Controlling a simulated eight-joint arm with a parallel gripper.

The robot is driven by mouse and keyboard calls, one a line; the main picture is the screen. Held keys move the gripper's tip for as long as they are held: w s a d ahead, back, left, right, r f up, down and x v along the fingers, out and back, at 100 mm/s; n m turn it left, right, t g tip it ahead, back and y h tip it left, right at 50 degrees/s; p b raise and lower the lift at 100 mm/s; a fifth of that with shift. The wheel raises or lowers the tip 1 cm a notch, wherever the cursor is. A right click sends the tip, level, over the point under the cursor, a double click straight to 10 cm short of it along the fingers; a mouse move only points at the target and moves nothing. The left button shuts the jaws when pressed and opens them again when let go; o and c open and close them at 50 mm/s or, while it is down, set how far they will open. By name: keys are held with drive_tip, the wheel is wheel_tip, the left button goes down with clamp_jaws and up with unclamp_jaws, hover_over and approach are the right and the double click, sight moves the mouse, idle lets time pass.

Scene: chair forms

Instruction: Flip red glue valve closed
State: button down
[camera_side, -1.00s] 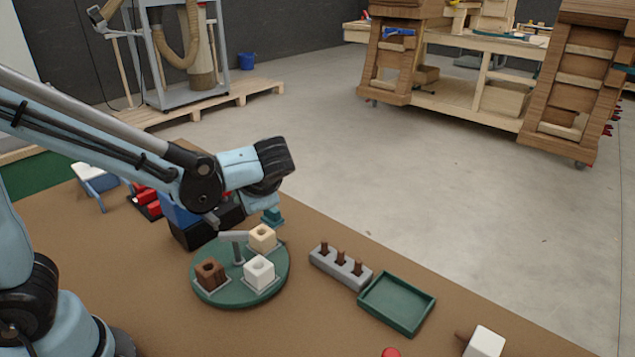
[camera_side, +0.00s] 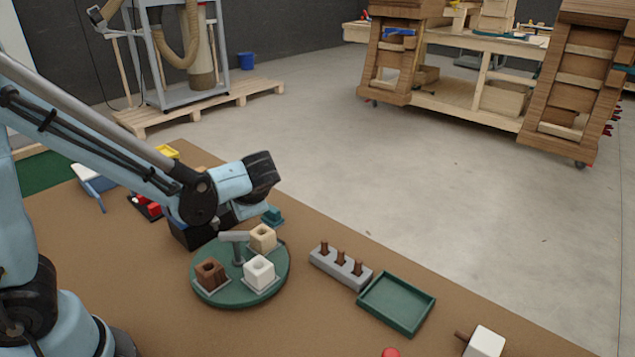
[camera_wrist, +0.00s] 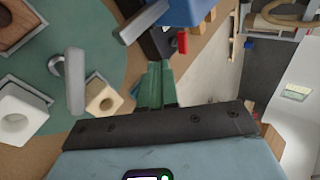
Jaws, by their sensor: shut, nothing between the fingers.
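A small red part (camera_wrist: 183,42), which looks like the glue valve, shows in the wrist view beside a dark block below a blue body (camera_wrist: 192,10). A grey bar (camera_wrist: 140,22) sticks out to its left. My gripper (camera_wrist: 155,66) has its green fingers together, empty, just below and left of the red part in the picture. I cannot tell whether they touch anything. In the side view my wrist covers most of the blue body, and its dark base (camera_side: 195,236) shows below. The red part cannot be made out there, nor can the valve's position.
A green turntable (camera_side: 222,298) with a grey-handled post and brown, white and cream blocks stands in front. A grey peg rack (camera_side: 325,264) and green tray (camera_side: 398,322) lie right. A teal block (camera_side: 272,215) sits behind the turntable. A black tray with red parts (camera_side: 152,208) lies left.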

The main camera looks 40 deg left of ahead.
drive_tip(key=x, duration=0.5)
drive_tip(key=a, duration=0.3)
drive_tip(key=shift+w+f, duration=0.15)
drive_tip(key=shift+w, duration=0.25)
drive_tip(key=shift+w+a, duration=0.2)
drive_tip(key=shift+a, duration=0.4)
drive_tip(key=shift+s+a, duration=0.35)
drive_tip(key=shift+s, duration=0.1)
drive_tip(key=shift+w+d, duration=0.1)
drive_tip(key=shift+w, duration=0.05)
drive_tip(key=shift+w+d, duration=0.35)
drive_tip(key=shift+w, duration=0.25)
